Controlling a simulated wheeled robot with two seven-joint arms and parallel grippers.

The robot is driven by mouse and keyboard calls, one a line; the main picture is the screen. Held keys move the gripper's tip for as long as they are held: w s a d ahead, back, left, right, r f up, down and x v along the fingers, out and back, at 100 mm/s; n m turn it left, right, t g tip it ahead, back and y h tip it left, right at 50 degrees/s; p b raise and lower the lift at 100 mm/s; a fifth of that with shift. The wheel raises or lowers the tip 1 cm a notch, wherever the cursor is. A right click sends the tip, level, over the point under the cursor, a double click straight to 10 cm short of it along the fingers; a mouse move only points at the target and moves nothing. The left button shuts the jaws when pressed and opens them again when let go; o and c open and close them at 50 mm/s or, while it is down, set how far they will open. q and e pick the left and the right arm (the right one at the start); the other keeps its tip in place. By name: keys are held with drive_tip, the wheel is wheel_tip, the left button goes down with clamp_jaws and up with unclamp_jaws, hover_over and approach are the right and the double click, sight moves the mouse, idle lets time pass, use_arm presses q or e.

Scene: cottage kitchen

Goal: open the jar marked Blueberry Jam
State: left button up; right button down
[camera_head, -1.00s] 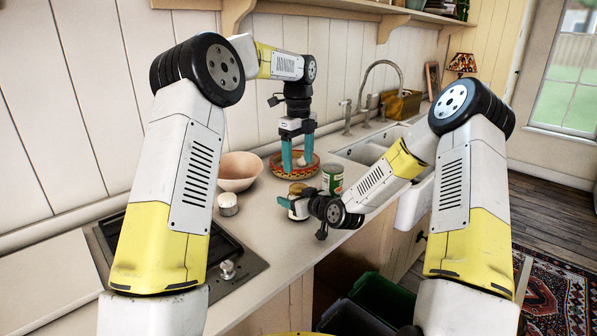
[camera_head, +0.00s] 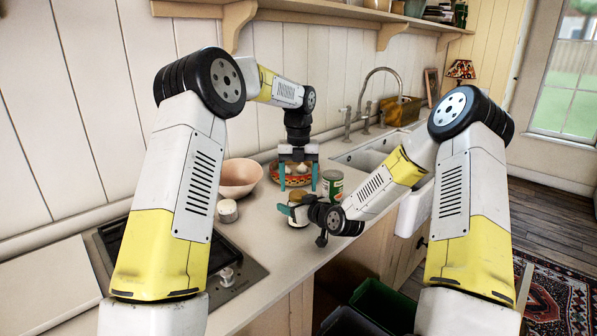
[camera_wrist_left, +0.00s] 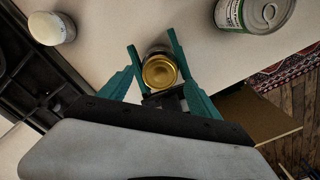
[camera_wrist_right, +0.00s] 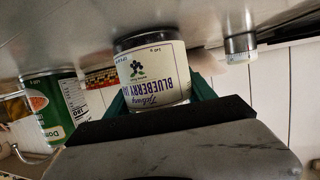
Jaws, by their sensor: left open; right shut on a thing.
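The Blueberry Jam jar stands near the counter's front edge, partly hidden in the head view. In the right wrist view its label (camera_wrist_right: 155,75) reads upside down. My right gripper (camera_head: 290,205) is shut on the jar from the side, a finger on each flank. In the left wrist view the jar's round gold lid (camera_wrist_left: 159,72) is on the jar. My left gripper (camera_head: 298,184) is open and points down above the jar. Its two teal fingers lie on either side of the lid in the left wrist view (camera_wrist_left: 153,42); I cannot tell their height gap.
A green-labelled can (camera_head: 332,184) stands close behind the jar to the right. A pink bowl (camera_head: 240,178) and a small white-lidded jar (camera_head: 227,211) stand left, near the hob (camera_head: 230,265). The sink (camera_head: 370,155) is at the back right.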

use_arm(q)
drive_tip(key=shift+f, duration=1.2)
drive_tip(key=c, duration=1.5)
drive_tip(key=shift+o, duration=0.2)
drive_tip(key=n, duration=1.3)
drive_tip(key=shift+n, duration=0.3)
drive_tip(key=o, duration=1.5)
